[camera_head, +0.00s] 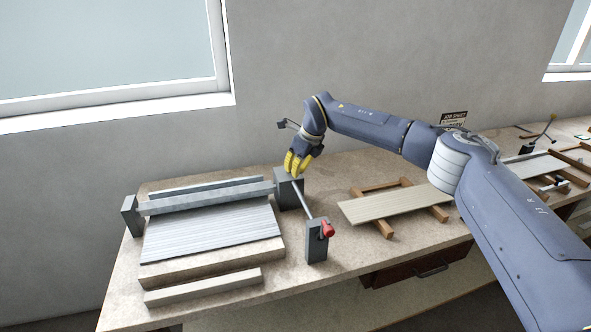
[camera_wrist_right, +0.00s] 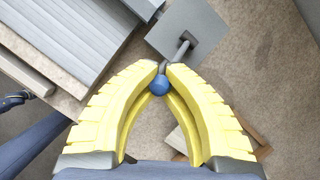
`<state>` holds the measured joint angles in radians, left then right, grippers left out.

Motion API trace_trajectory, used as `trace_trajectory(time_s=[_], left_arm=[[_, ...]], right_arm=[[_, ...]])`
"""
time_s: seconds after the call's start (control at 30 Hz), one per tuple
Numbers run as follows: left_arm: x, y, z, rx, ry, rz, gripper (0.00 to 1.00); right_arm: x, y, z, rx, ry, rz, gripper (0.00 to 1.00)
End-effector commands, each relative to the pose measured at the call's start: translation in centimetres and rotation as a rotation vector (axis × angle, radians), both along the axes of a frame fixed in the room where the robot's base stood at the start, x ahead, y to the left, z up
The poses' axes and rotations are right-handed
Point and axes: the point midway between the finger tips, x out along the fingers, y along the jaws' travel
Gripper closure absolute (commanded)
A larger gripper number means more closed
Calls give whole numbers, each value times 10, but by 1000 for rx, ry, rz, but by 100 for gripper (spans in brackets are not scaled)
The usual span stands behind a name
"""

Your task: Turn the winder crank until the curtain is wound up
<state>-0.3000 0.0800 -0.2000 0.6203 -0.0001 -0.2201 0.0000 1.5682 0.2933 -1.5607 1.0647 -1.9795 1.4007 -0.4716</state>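The curtain (camera_head: 210,232) is a grey slatted sheet lying on a pale block on the bench, below a long grey roller bar (camera_head: 205,197). A grey winder block (camera_head: 289,192) stands at the bar's right end; its flat grey face (camera_wrist_right: 188,32) shows in the wrist view. A short crank arm (camera_wrist_right: 181,50) leads from it to a blue knob (camera_wrist_right: 159,86). My right gripper (camera_head: 291,170), with yellow fingers, is over the winder block. In the wrist view its fingertips (camera_wrist_right: 166,68) close around the blue knob. In the head view the knob is hidden. My left gripper is not seen.
A grey post (camera_head: 316,243) with a red handle (camera_head: 327,230) stands in front, with a thin rod (camera_head: 302,201) between it and the winder block. A pale board (camera_head: 385,205) on wooden bars lies to the right. A drawer (camera_head: 420,268) is under the bench edge.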

Motion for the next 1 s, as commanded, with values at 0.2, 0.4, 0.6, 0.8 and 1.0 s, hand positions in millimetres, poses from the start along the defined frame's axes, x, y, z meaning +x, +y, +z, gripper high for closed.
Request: trace_trajectory(time_s=[0.2, 0.4, 0.6, 0.8, 1.0], left_arm=[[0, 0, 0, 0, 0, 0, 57], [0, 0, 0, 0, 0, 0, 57], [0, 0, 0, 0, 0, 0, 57], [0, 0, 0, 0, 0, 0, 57], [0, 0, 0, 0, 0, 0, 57]], right_arm=[[-1, -1, -2, 2, -20, 0, 100], [-5, -4, -10, 21, -114, 1, 100], [-10, -5, -19, 47, -219, 0, 100], [-15, -5, -36, 54, -240, -3, 100], [-17, -5, -42, 53, -233, -4, 100]])
